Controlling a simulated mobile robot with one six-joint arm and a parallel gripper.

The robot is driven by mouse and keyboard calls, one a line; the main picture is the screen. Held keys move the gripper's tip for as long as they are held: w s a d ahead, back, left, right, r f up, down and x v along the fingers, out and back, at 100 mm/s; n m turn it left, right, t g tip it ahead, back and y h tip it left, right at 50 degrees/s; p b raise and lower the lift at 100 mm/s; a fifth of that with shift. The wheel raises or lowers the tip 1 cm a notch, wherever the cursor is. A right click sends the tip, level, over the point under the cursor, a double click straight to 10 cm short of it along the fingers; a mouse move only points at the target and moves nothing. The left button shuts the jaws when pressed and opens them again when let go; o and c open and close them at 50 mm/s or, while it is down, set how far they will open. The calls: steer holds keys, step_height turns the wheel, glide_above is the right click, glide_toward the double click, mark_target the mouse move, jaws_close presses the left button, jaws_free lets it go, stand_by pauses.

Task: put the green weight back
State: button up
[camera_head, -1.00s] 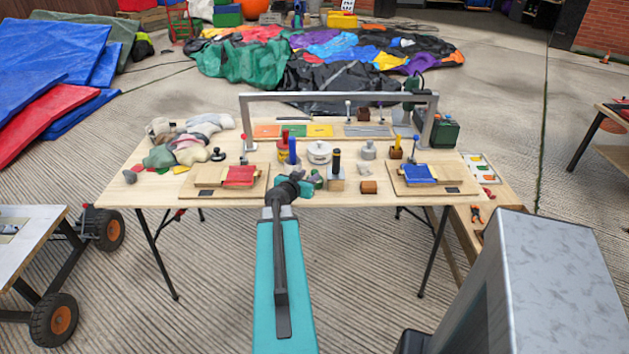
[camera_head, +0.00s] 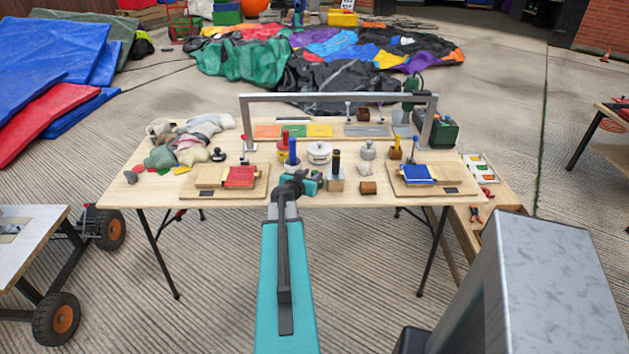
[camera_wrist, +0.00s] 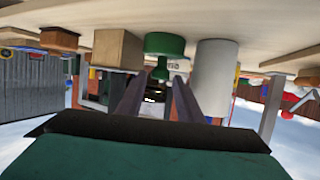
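The green weight (camera_wrist: 165,44) stands on the table among the other pieces. It has a wide round body and a narrow knob, and the wrist view shows it upside down. In the head view my gripper (camera_head: 312,182) is at the table's front middle and mostly hides the green weight (camera_head: 317,175). In the wrist view my gripper (camera_wrist: 158,92) has its two dark fingers apart, with the knob showing in the gap between them. I cannot tell whether the tips reach around the knob. Nothing is held.
A wooden block with a black handle (camera_head: 336,180) and a pale cylinder with a blue top (camera_head: 292,155) stand close on either side. A grey metal frame (camera_head: 340,97) spans the table behind. Orange, green and yellow plates (camera_head: 293,131) lie beneath it.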

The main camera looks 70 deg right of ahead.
mark_target(314, 172)
steer(key=shift+p+x, duration=0.75)
steer(key=shift+x, duration=1.05)
steer(key=shift+r, duration=0.1)
jaws_close()
